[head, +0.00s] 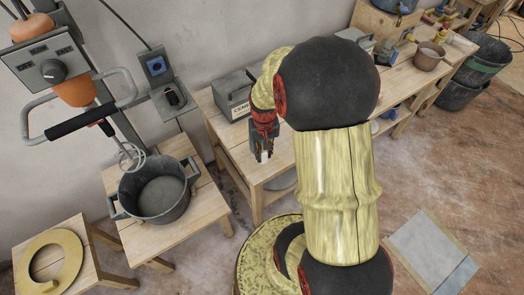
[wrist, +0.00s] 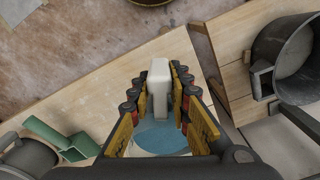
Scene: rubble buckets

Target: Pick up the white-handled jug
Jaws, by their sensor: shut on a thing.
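The jug's white handle (wrist: 159,75) stands between the fingers of my gripper (wrist: 160,95) in the wrist view. A round blue area (wrist: 162,137) shows just below the handle, between the jaws; most of the jug's body is hidden by my gripper. In the head view my gripper (head: 262,152) points down over the front part of the wooden bench (head: 273,172), with a small white bit between its fingers. The gripper is shut on the handle. Whether the jug touches the bench cannot be told.
A grey case (head: 236,94) stands on the bench behind my gripper. A dark two-handled bucket (head: 160,190) sits on a wooden table at left, under a mixer. A yellow ring (head: 50,262) lies on a stool. A green object (wrist: 62,138) is left of the jug.

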